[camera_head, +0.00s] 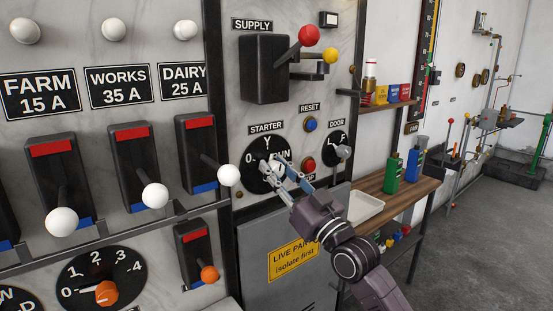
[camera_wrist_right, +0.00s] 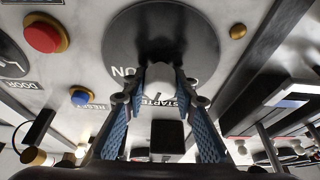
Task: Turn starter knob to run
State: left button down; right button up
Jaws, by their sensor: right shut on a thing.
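The starter dial (camera_head: 254,160) is a round black plate on the marble panel under the STARTER label (camera_head: 267,127). It is marked 0, Y and RUN. My right gripper (camera_head: 281,174) reaches up to it from the lower right and covers part of it. In the right wrist view, my right gripper (camera_wrist_right: 164,84) has its blue-padded fingers on both sides of the pale starter knob (camera_wrist_right: 161,80), in front of the black dial (camera_wrist_right: 190,28). The knob's exact pointing direction is hidden by the fingers. My left gripper is out of view.
A blue RESET button (camera_head: 310,125), a red button (camera_head: 308,164) and the DOOR knob (camera_head: 344,152) sit close right of the dial. A white-knobbed DAIRY lever (camera_head: 228,175) juts out at its left. A grey cabinet (camera_head: 262,240) lies below, with a wooden shelf (camera_head: 412,192) at right.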

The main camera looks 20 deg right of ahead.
jog(key=m+h+p, duration=0.2)
jog(key=m+p, duration=0.1)
jog(key=m+h+p, duration=0.2)
jog(key=m+p, duration=0.2)
jog(key=m+h+p, duration=0.1)
jog(key=m+p, duration=0.3)
jog(key=shift+r+h, duration=0.2)
jog(key=shift+h, duration=0.2)
jog(key=shift+f+m+h+p, duration=0.25)
jog(key=shift+m+h+p, duration=0.35)
jog(key=shift+m+p, duration=0.65)
jog(key=o, duration=1.2)
jog(key=shift+w, duration=0.1)
jog(key=shift+c, duration=0.2)
jog(key=v, duration=1.2)
jog(key=shift+f, duration=0.15)
